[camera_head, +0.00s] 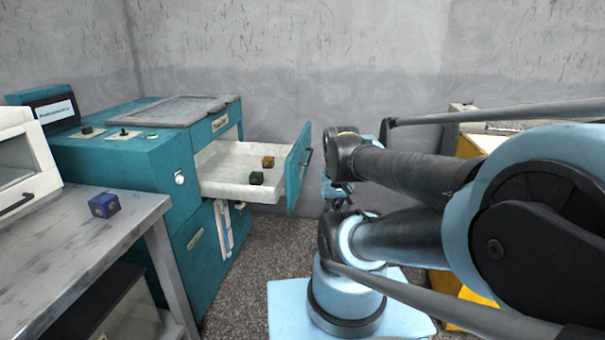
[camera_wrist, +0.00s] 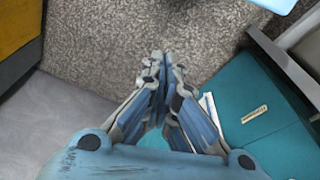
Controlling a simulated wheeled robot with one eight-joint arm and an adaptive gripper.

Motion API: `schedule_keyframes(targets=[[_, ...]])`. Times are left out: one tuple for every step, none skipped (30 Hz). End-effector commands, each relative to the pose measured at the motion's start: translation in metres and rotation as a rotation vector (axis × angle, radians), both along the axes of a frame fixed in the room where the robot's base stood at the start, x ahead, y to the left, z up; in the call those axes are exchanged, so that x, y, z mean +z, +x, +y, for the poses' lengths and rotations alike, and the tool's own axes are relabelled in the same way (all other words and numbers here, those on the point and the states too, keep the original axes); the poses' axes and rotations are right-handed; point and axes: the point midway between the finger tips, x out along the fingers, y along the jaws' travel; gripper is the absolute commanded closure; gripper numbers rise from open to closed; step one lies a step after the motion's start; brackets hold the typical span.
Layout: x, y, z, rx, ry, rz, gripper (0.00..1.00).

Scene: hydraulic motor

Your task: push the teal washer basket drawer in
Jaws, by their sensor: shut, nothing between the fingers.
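The teal washer (camera_head: 130,165) stands at the left. Its upper basket drawer (camera_head: 299,170) is pulled out, with a teal front, a dark handle and a white basket (camera_head: 225,170) inside. My gripper shows in the wrist view (camera_wrist: 160,58), shut and empty, pointing over the speckled floor. In the head view my arm mostly hides it, just right of the drawer front; I cannot tell whether they touch. The washer's teal side with a label plate (camera_wrist: 255,114) shows at the right of the wrist view.
A grey metal table (camera_head: 75,235) with a blue cube (camera_head: 104,205) and a white box-like device (camera_head: 25,160) stands at the front left. A yellow cabinet (camera_head: 470,145) is at the right behind my arm. Speckled floor (camera_head: 245,265) lies open below the drawer.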

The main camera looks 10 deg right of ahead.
Motion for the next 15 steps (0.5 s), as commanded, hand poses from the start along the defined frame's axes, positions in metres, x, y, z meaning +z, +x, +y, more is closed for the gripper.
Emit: schedule_keyframes(targets=[[-0.0001,-0.0002,0.0000,0.000,0.000,0.000,1.00],[-0.0002,-0.0002,0.0000,0.000,0.000,0.000,1.00],[-0.0002,-0.0002,0.0000,0.000,0.000,0.000,1.00],[-0.0002,-0.0002,0.0000,0.000,0.000,0.000,1.00],[-0.0003,-0.0003,0.0000,0.000,0.000,0.000,1.00],[-0.0003,-0.0003,0.0000,0.000,0.000,0.000,1.00],[-0.0003,-0.0003,0.0000,0.000,0.000,0.000,1.00],[-0.0003,-0.0003,0.0000,0.000,0.000,0.000,1.00],[-0.0003,-0.0002,0.0000,0.000,0.000,0.000,1.00],[-0.0003,-0.0003,0.0000,0.000,0.000,0.000,1.00],[-0.0003,-0.0003,0.0000,0.000,0.000,0.000,1.00],[0.0027,-0.0043,0.0001,-0.003,0.001,-0.006,1.00],[0.0049,-0.0071,0.0002,-0.008,0.003,-0.010,1.00],[0.0062,-0.0071,0.0003,-0.016,0.006,-0.010,1.00],[0.0084,-0.0050,0.0006,-0.033,0.012,-0.009,1.00]])
